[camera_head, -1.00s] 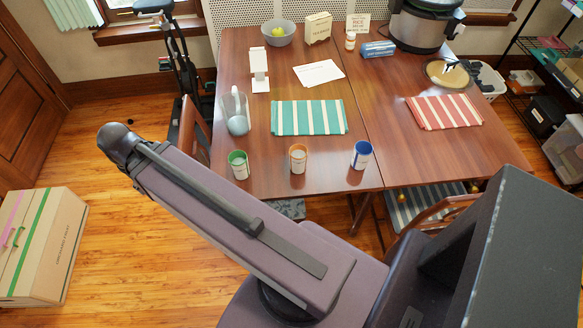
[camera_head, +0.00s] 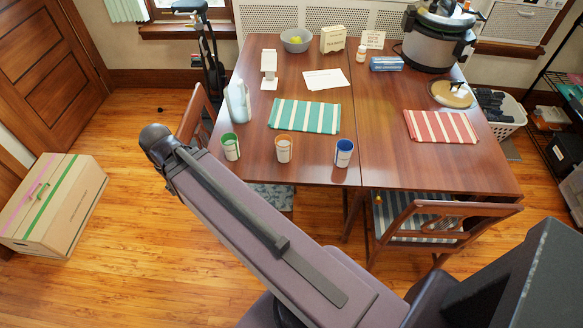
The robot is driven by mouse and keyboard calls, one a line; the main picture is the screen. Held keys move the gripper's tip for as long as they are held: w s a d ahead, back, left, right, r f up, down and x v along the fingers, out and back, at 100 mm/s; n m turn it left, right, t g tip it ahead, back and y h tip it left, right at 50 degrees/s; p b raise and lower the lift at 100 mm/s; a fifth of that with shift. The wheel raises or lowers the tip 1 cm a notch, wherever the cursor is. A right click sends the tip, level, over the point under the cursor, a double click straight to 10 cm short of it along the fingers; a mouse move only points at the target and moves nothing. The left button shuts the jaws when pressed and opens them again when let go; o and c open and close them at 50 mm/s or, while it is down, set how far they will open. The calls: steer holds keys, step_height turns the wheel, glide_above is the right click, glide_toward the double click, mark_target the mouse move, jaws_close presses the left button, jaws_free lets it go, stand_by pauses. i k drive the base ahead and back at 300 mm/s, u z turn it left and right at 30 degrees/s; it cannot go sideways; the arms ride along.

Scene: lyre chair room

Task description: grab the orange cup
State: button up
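The orange cup (camera_head: 284,148) is white with an orange rim and stands upright near the front edge of the wooden table (camera_head: 390,150). A green-rimmed cup (camera_head: 230,146) stands to its left and a blue-rimmed cup (camera_head: 344,153) to its right. My arm reaches from the lower right towards the upper left, and its dark far end is left of the table, apart from the cups. The gripper fingers cannot be made out in this view.
A clear pitcher (camera_head: 238,103), green striped cloth (camera_head: 305,116) and red striped cloth (camera_head: 440,126) are on the table. Chairs stand at the left and front (camera_head: 415,222). A cardboard box (camera_head: 52,203) sits on the floor at left. Open floor lies between box and table.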

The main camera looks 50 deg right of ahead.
mark_target(283, 142)
steer(key=u, duration=0.05)
steer(key=k, duration=1.9)
steer(key=z, duration=1)
steer(key=i, duration=1)
steer(key=z, duration=0.1)
